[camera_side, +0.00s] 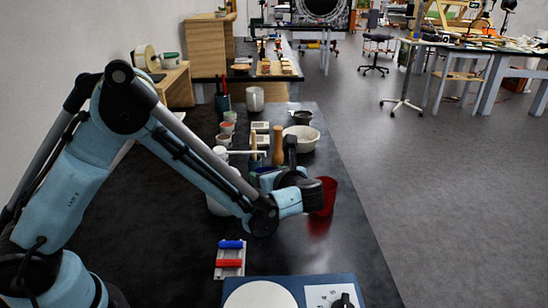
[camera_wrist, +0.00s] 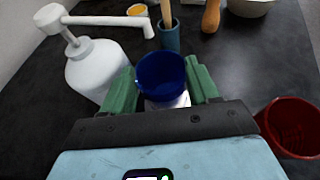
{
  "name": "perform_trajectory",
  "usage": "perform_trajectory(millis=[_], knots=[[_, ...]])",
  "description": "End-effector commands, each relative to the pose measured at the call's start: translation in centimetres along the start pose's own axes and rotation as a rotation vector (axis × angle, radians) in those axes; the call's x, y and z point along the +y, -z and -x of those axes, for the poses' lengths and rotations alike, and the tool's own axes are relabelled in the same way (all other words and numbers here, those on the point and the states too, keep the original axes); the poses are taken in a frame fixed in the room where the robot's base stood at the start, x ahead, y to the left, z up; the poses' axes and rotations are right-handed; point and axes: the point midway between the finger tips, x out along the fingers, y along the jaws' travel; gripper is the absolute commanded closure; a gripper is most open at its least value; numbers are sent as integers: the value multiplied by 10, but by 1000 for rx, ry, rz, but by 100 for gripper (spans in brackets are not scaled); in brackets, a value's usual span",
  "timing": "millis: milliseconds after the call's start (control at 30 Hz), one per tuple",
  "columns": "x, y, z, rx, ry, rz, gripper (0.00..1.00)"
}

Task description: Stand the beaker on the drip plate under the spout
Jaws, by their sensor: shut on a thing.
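My gripper (camera_wrist: 162,82) has its green fingers closed on either side of a blue beaker (camera_wrist: 160,72), whose open mouth faces the wrist camera. A white patch (camera_wrist: 168,101) shows just below the beaker between the fingers; I cannot tell if it is the drip plate. A white pump bottle (camera_wrist: 92,68) stands left of the beaker in the wrist view. Its spout (camera_wrist: 112,20) reaches right, with its tip beyond the beaker. The spout (camera_side: 262,152) also shows in the side view, where my arm partly hides the bottle.
A red cup (camera_wrist: 292,128) stands right of my gripper, close to it in the side view (camera_side: 326,194). A blue-grey holder (camera_wrist: 170,37), a wooden handle (camera_wrist: 211,15) and a bowl (camera_side: 302,138) stand behind. A blue board with a white disc (camera_side: 260,296) lies at the front.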

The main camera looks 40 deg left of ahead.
Motion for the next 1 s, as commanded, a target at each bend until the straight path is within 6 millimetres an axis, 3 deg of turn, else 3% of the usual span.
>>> perform_trajectory(millis=[133,533,567,700,1000], knots=[[0,11,-4,0,0,0,85],[0,14,-5,0,0,0,85],[0,14,-6,0,0,0,39],[0,14,-5,0,0,0,17],[0,13,-5,0,0,0,15]])
